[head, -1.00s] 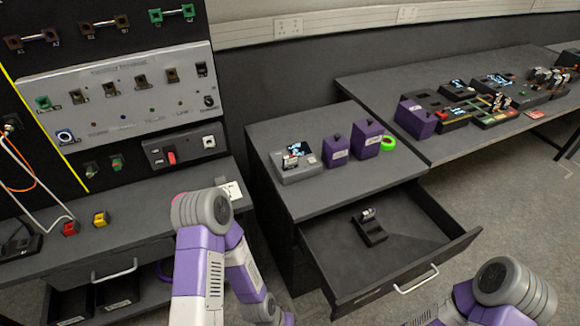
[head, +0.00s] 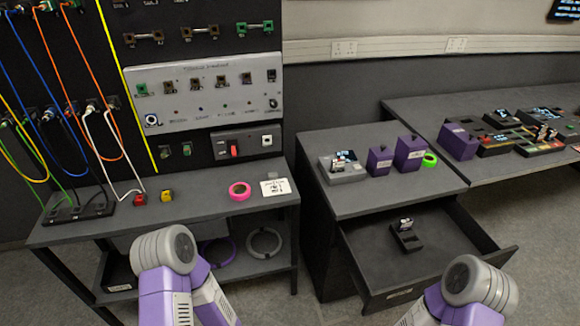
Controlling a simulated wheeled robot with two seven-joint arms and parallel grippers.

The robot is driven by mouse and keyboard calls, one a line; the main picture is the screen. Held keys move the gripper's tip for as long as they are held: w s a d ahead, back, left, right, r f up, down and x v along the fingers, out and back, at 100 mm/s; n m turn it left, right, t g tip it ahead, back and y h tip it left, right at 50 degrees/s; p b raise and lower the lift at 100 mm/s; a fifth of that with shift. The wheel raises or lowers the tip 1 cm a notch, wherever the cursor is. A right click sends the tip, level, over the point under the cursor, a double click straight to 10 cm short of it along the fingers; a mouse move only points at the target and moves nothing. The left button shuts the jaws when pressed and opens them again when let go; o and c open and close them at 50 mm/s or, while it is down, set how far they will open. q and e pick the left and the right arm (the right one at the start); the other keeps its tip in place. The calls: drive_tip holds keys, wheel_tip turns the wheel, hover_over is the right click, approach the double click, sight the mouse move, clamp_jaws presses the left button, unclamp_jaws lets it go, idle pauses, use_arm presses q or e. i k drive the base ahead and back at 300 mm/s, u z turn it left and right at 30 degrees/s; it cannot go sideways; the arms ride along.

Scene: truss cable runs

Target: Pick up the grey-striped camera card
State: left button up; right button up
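A small card with a black and white face (head: 406,224) stands in a dark holder (head: 406,240) inside the open drawer (head: 436,262). Another small card (head: 343,160) is at a grey box (head: 346,173) on top of the drawer cabinet. Both are too small to tell whether either has grey stripes. Parts of my two arms show at the bottom of the head view, one left and one right of the middle. Neither gripper is in view.
Two purple boxes (head: 380,160) (head: 409,153) and a green ring (head: 429,160) stand by the grey box. A left bench holds a pink tape roll (head: 239,190), a white label card (head: 275,187) and red and yellow blocks. Cables hang at the left panel. The right table holds several devices.

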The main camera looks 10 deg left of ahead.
sight(337, 166)
drive_tip(key=u, duration=1.85)
drive_tip(key=k, duration=1.05)
drive_tip(key=z, duration=0.9)
drive_tip(key=i, duration=1.65)
